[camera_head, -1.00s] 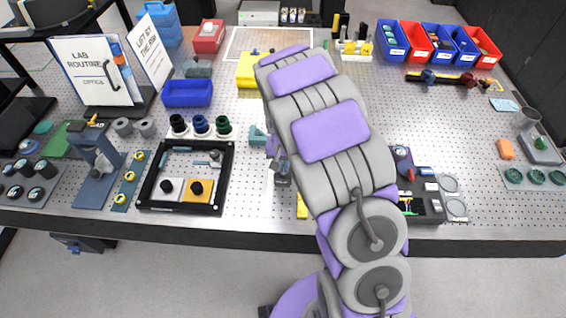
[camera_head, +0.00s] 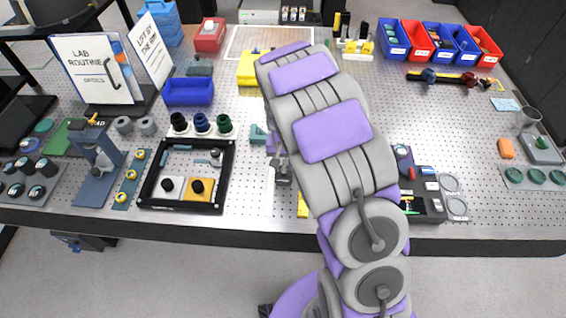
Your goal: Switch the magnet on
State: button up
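No part that I can surely identify as the magnet or its switch shows. A black frame (camera_head: 187,209) on the front of the bench holds a white block (camera_head: 167,188) and an orange block (camera_head: 198,188), each with a black knob. I cannot tell whether either is the magnet. My arm covers the middle of the bench. A small grey end piece (camera_head: 282,171), which looks like my gripper, shows at the arm's left edge, right of the black frame and apart from it. My arm hides part of it, and its fingers are too small to read.
A yellow bar (camera_head: 302,205) lies just below the grey piece. A teal piece (camera_head: 258,134) lies above it. A blue stand (camera_head: 98,165) is at left. A black tray of parts (camera_head: 427,195) lies right of my arm. Bare perforated bench (camera_head: 252,190) shows right of the frame.

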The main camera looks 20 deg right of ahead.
notch_tip(320, 180, up, 17)
jog(key=p, duration=0.1)
jog(key=shift+f, duration=0.15)
dwell(0.4)
jog(key=s+n+g+b, duration=0.1)
jog(key=s+n+b, duration=0.2)
jog(key=s, duration=3.1)
jog(key=shift+s+r+n+g+b, duration=0.3)
jog(key=shift+r+n+g+b, duration=0.1)
jog(key=shift+b, duration=0.25)
jog(key=shift+a, duration=0.1)
